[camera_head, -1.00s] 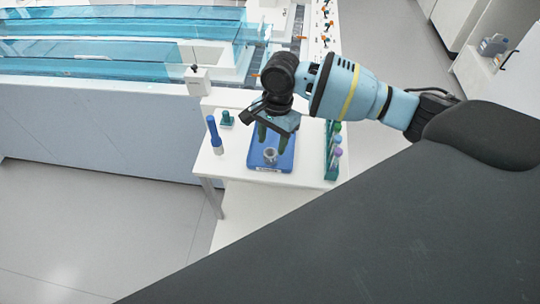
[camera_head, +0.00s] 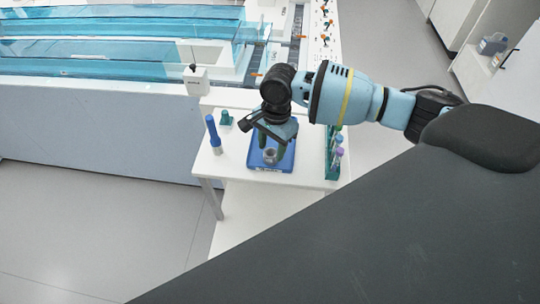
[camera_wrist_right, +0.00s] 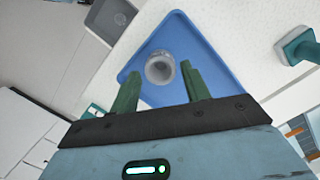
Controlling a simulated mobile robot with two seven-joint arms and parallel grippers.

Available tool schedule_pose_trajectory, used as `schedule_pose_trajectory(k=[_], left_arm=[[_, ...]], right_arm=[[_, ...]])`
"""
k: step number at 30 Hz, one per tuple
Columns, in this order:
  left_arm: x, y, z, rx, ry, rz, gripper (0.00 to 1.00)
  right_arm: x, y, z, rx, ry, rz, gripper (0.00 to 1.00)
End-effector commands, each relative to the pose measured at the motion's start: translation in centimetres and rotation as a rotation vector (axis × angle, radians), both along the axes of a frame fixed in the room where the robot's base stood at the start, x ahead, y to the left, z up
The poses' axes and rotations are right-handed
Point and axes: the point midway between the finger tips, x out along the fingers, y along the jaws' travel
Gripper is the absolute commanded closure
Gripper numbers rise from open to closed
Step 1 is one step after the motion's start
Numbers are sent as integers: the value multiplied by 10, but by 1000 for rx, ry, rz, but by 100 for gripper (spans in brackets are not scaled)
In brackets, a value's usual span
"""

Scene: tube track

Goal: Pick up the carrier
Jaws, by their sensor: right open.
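The carrier, a small grey-white cylinder with an open top (camera_head: 270,155), stands on a blue tray (camera_head: 284,164) on the white side table. In the right wrist view the carrier (camera_wrist_right: 160,68) lies just ahead of my right gripper (camera_wrist_right: 158,78), roughly centred between its two green fingers. My right gripper (camera_head: 270,151) is open and empty, pointing down over the tray. From the frames I cannot tell whether the fingers are level with the carrier or still above it. My left gripper is not in view.
A blue upright tool (camera_head: 213,134) and a small green piece (camera_head: 226,117) stand left of the tray. A green rack of capped tubes (camera_head: 334,157) stands right of it. A long tank bench with blue clear covers (camera_head: 110,40) lies behind.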

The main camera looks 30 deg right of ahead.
Motion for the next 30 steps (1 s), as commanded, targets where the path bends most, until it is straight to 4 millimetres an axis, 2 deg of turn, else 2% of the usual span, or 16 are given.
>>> schedule_pose_trajectory(k=[3, 6, 14, 20, 30], left_arm=[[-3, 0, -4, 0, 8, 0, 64], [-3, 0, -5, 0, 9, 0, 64], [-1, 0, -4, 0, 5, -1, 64], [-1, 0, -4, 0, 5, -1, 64], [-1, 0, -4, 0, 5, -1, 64]], right_arm=[[-1, 2, -18, -1, 3, -1, 53], [-1, 3, -25, -1, 1, 0, 53], [-1, 4, -26, 0, -2, 1, 53], [-1, 4, -26, 1, -2, 1, 77], [-1, 4, -25, 1, -2, 1, 77]])
